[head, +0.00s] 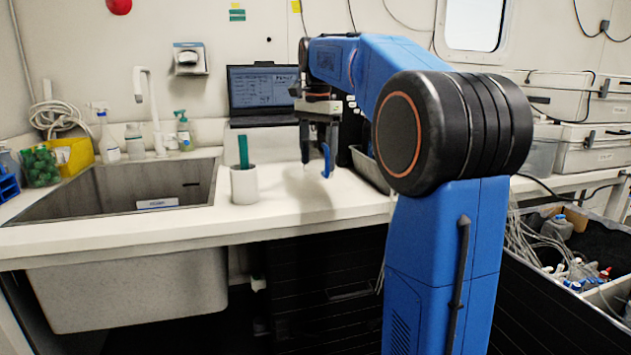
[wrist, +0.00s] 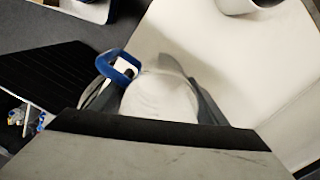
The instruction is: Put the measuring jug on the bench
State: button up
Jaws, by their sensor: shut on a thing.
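The measuring jug has a pale round body and a blue handle (head: 326,160). In the wrist view the jug (wrist: 160,98) sits between my two gripper fingers, with its blue handle to the left. My gripper (head: 318,140) is shut on the jug, over the white bench (head: 285,205) right of the sink. The jug's body blends with the bench in the head view, so I cannot tell whether its base touches the bench top.
A white cup (head: 244,186) with a green item in it stands left of my gripper. The sink (head: 60,207) is further left. A laptop (head: 264,88) stands behind, and a metal tray (head: 368,168) is close on the right. The bench front is clear.

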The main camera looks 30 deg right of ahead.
aim_at(318, 177)
jog(key=shift+f, duration=2.95)
jog(key=shift+f, duration=0.1)
jog(key=o, duration=1.1)
notch_tip(318, 177, up, 12)
jog(key=shift+r, duration=0.1)
